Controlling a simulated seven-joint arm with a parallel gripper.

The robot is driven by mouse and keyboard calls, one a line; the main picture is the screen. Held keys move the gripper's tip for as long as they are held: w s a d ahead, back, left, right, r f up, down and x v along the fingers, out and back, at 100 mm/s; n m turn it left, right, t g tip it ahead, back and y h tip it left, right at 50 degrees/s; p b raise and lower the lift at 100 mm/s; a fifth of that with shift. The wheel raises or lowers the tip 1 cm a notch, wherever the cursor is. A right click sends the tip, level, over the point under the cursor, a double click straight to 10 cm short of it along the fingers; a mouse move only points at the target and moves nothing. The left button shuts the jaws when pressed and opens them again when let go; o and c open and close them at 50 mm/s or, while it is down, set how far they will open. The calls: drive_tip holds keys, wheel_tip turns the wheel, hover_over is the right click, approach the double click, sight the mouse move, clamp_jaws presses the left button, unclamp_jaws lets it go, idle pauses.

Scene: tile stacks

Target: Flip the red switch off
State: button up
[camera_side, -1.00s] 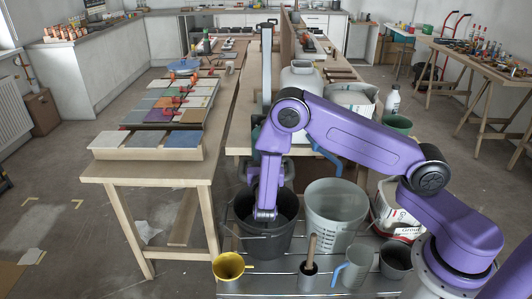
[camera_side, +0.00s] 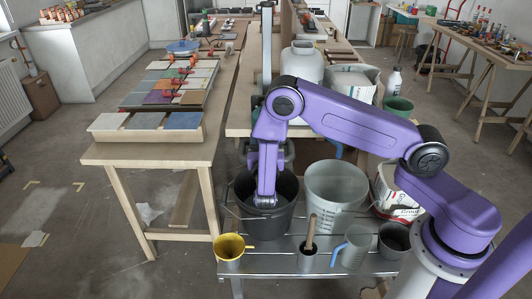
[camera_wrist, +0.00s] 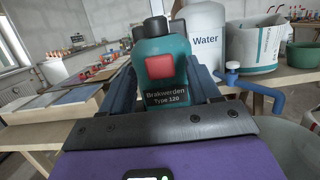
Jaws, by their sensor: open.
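The red switch (camera_wrist: 160,67) is a square red button on the front of a teal power tool (camera_wrist: 160,44) labelled "Brakwerden Type 120". The tool stands upright straight ahead in the wrist view. My gripper (camera_wrist: 162,76) is open, with one dark blue finger on each side of the tool's lower body. I cannot tell whether either finger touches it. My wrist there hangs in front of the black bucket (camera_side: 284,208). Whether the switch is on or off is not clear.
A white water container (camera_wrist: 203,38) and a pale bucket (camera_wrist: 253,47) stand behind, to the right. A tile table (camera_side: 150,152) is left. A clear bucket (camera_side: 335,190), yellow cup (camera_side: 229,248) and jugs crowd the metal bench (camera_side: 285,257).

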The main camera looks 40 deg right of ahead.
drive_tip(key=v, duration=1.7)
wheel_tip(320, 180, up, 5)
drive_tip(key=g+y, duration=0.2)
drive_tip(key=x, duration=1.6)
drive_tip(key=shift+w+d, duration=0.3)
